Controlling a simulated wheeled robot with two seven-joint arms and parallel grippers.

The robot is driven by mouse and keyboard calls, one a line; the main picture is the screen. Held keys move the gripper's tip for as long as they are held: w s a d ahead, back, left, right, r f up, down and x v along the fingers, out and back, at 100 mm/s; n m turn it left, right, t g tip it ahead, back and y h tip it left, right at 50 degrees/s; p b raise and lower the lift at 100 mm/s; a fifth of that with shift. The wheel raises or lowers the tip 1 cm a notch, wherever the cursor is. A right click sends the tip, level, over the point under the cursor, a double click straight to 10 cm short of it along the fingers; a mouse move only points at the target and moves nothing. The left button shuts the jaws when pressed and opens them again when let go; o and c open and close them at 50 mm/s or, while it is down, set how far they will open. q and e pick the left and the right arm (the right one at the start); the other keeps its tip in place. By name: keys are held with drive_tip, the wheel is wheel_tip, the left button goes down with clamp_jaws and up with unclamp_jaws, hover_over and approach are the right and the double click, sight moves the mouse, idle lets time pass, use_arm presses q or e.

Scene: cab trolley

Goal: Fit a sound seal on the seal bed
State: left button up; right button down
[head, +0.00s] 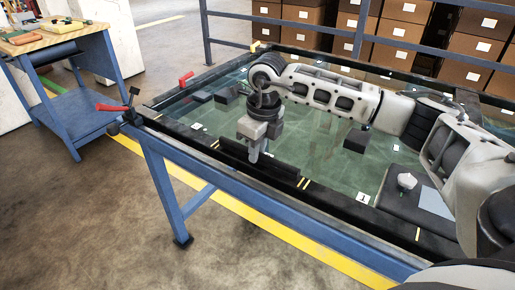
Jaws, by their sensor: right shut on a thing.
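My right gripper (254,157) reaches down over the near edge of the blue-framed table, its fingers shut on a long black strip (282,170), which looks like a seal. The strip lies along or just above the table's dark near rim (334,212), between short yellow marks; whether it touches the rim is hard to tell. This marked stretch of rim appears to be the seal bed, mostly hidden by the strip. The strip's soundness cannot be judged from here. My left gripper is not in view.
Dark blocks (357,139) stand on the green glassy table top (318,150). A white knobbed thing (406,181) and a pale sheet (436,203) lie on a dark pad at right. A blue cart (62,88) stands left; boxes fill the back.

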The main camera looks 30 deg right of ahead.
sight(264, 155)
drive_tip(key=c, duration=1.3)
unclamp_jaws()
wheel_tip(264, 155, up, 16)
drive_tip(key=s, duration=0.1)
drive_tip(key=shift+s+d+p, duration=0.35)
drive_tip(key=shift+s+p, duration=0.05)
